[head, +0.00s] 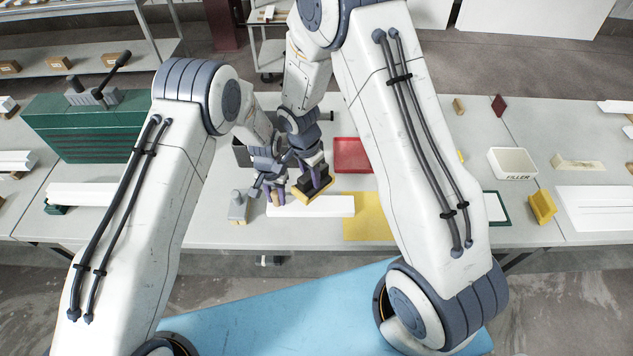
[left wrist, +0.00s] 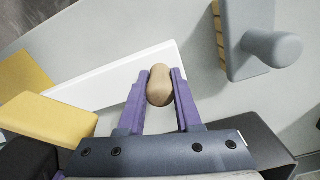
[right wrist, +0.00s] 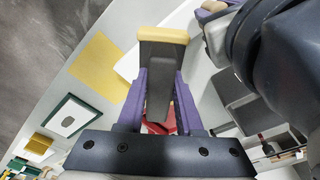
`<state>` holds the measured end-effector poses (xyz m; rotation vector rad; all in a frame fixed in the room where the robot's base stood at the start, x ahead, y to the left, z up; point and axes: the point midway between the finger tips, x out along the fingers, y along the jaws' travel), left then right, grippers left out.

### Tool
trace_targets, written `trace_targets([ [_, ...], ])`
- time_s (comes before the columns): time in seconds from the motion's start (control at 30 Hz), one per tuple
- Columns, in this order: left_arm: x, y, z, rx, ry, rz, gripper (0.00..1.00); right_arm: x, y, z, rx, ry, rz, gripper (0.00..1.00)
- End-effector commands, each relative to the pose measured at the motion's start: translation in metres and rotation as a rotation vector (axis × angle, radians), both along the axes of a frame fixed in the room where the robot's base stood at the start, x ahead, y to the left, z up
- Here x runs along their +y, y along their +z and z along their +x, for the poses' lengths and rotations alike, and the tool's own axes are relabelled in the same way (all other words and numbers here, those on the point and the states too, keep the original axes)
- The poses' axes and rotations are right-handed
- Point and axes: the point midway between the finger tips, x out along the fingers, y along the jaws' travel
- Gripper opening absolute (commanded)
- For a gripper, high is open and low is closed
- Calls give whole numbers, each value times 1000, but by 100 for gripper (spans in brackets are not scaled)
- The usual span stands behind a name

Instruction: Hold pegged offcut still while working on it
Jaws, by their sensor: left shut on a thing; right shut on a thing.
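The offcut is a white board (head: 335,206) lying flat on the grey table; it also shows in the left wrist view (left wrist: 100,82). A rounded tan peg (left wrist: 160,86) is at its left end. My left gripper (head: 275,193) is shut on the peg, a purple finger on either side. My right gripper (head: 316,176) is shut on the dark handle of a yellow-based block tool (head: 312,195). The tool is just right of the left gripper, over the board; I cannot tell whether it touches. In the right wrist view the dark handle (right wrist: 158,85) runs between the fingers.
A grey-handled block (head: 238,208) stands left of the board. A yellow sheet (head: 370,222) lies to the right. A red tray (head: 352,156) is behind, and a white filler box (head: 512,163) is farther right. My two grippers are close together.

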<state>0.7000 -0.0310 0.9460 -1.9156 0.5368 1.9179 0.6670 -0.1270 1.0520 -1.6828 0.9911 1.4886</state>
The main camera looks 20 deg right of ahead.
Motion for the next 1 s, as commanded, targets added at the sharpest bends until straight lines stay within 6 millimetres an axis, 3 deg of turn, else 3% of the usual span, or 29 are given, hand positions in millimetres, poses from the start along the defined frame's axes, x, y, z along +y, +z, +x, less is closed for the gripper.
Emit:
trace_targets([
  [0.07, 0, -1, 0, -1, 0, -1, 0, 0, 0, 0, -1, 0, 0, 0],
  [0.1, 0, -1, 0, -1, 0, -1, 48, 0, 0, 0, -1, 0, 0, 0],
  [0.17, 0, -1, 0, -1, 0, -1, 68, 0, 0, 0, -1, 0, 0, 0],
  [0.57, 0, 7, 1, -3, 0, -2, 68, 0, 0, 0, -1, 0, 0, 0],
  [1.0, 0, 91, 1, -4, 0, -1, 68, 0, 0, 0, -1, 0, 0, 0],
])
